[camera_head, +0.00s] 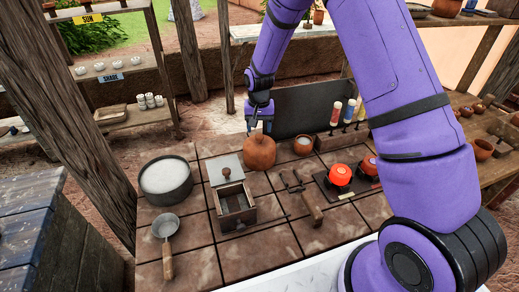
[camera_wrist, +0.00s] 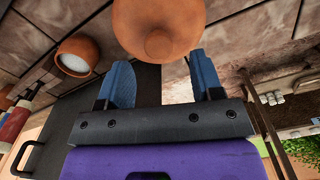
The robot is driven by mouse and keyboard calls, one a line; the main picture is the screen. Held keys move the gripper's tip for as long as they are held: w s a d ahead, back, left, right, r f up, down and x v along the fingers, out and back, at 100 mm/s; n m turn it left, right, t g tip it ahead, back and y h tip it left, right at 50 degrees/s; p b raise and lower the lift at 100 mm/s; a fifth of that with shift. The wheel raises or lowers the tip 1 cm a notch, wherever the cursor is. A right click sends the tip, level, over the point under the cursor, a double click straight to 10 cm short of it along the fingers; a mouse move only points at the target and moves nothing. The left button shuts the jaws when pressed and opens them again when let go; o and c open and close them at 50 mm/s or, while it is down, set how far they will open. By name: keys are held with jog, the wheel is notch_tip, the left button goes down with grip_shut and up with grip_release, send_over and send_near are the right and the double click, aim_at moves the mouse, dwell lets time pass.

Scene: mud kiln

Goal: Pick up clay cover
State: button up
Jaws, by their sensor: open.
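The clay cover (camera_head: 259,153) is a rounded orange-brown dome standing on the tiled worktop near its back edge. In the wrist view the cover (camera_wrist: 150,18) fills the top middle, with its round knob toward me. My gripper (camera_head: 260,129) is just above the cover in the head view. In the wrist view my gripper (camera_wrist: 160,65) is open, its two blue fingers apart and the knob lined up between them. Nothing is held. I cannot tell whether the fingers touch the cover. The cover's far side is cut off in the wrist view.
A small pot with white contents (camera_head: 303,144) stands right of the cover. A dark panel (camera_head: 306,110) rises behind. A lidded box (camera_head: 233,199), a pan of white material (camera_head: 166,178), a ladle (camera_head: 166,232) and a glowing orange piece (camera_head: 340,174) are on the worktop.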

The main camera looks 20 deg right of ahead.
aim_at(260, 135)
notch_tip(260, 135, down, 5)
jog(key=shift+s+r, duration=0.1)
jog(key=c, duration=1.1)
jog(key=shift+r, duration=0.1)
